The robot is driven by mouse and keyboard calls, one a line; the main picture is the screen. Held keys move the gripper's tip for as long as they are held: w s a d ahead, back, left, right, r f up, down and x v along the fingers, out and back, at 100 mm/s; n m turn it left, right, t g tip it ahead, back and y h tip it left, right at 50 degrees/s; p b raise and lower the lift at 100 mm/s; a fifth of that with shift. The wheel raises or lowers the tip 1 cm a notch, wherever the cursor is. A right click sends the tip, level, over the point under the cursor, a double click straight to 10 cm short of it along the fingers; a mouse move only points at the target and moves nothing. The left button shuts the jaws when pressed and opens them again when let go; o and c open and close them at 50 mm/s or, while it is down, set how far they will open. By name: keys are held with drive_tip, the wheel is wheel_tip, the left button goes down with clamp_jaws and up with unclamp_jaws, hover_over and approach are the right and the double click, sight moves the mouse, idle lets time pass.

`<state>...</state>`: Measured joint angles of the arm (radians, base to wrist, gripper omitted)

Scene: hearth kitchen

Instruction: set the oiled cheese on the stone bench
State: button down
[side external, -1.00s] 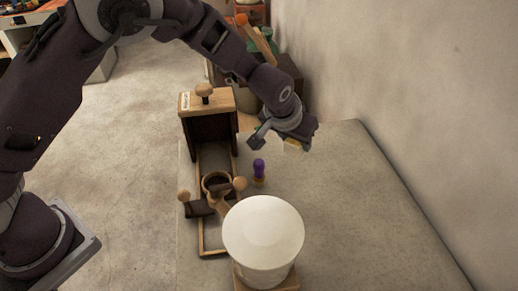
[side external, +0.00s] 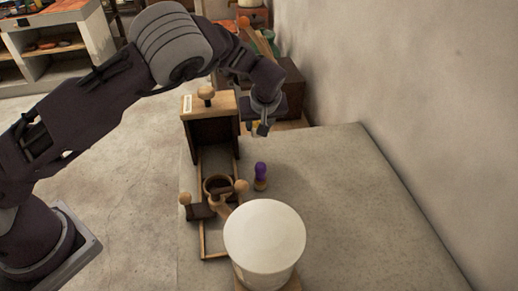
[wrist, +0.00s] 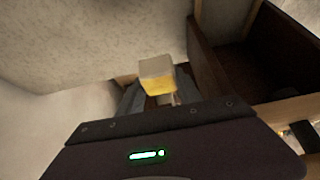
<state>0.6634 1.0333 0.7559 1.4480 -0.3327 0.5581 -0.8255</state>
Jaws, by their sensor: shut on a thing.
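My gripper (side external: 261,131) is shut on the oiled cheese, just right of the tall wooden box. In the wrist view the cheese (wrist: 157,76) is a small block, pale grey-white above and yellow below, between the fingers. The stone bench (side external: 345,195) is the grey slab along the wall. The gripper is over its far end, and the gap beneath cannot be judged.
The dark wooden box (side external: 212,135) stands close left of my gripper. A purple-topped peg (side external: 261,175), a wooden piece with round knobs (side external: 218,190) and a large white round-topped vessel (side external: 264,240) stand nearer. The bench's right side is clear beside the wall (side external: 420,100).

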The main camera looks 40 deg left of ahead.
wheel_tip(320, 180, down, 8)
drive_tip(key=shift+r, duration=0.15)
drive_tip(key=c, duration=0.8)
unclamp_jaws()
